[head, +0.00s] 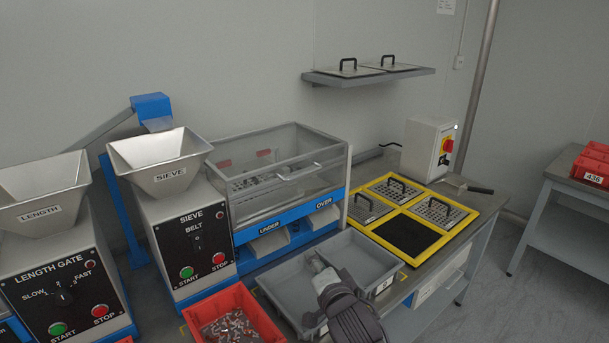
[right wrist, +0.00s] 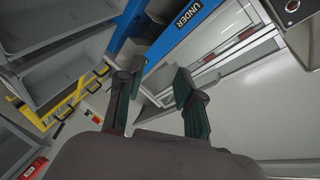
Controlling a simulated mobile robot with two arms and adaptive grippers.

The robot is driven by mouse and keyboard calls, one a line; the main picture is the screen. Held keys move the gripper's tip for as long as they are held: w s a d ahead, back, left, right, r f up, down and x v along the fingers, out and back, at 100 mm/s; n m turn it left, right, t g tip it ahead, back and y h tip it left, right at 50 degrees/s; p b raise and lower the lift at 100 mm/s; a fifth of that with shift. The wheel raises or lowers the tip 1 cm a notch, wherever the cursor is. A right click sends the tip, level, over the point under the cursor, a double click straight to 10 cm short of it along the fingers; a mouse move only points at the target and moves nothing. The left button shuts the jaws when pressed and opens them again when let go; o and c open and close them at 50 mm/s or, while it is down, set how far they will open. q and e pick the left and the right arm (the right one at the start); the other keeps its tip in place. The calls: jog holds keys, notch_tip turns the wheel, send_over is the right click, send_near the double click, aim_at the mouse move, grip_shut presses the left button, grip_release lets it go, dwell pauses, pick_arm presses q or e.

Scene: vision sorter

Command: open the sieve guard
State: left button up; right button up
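The sieve guard (head: 305,190) is a clear box with a grey frame, sitting down over the sieve deck above the blue UNDER and OVER chutes. A light bar handle (head: 300,172) runs along its front. Small pieces lie on the deck inside. My right gripper (head: 318,264) is over the grey bins, in front of and below the guard, apart from it. In the right wrist view my right gripper (right wrist: 157,84) has its two fingers spread with nothing between them. The guard (right wrist: 235,62) shows beyond them, tilted in the picture. My left gripper is not in view.
Grey bins (head: 370,248) stand before the chutes, with a red bin (head: 228,312) of small parts to their left. The sieve control box (head: 200,240) and hopper (head: 160,152) stand left of the guard. A yellow-framed rack (head: 455,222) with sieve plates is at right.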

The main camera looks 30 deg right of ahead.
aim_at(304, 174)
jog(key=w+d+r+m+t+h, duration=0.1)
jog(key=w+d+r+m+t, duration=0.15)
jog(key=r, duration=0.25)
jog(key=w+d+r+m+t, duration=0.2)
jog(key=w+r+m, duration=0.1)
jog(key=r+m, duration=0.15)
jog(key=shift+n, duration=0.3)
jog(key=x, duration=0.6)
jog(key=p+x, duration=0.1)
jog(key=x, duration=0.6)
jog(key=shift+d+r+p, duration=0.1)
jog(key=shift+r+p, duration=0.15)
jog(key=shift+p, duration=0.05)
jog(key=shift+s, duration=0.1)
jog(key=shift+c, duration=0.3)
grip_shut()
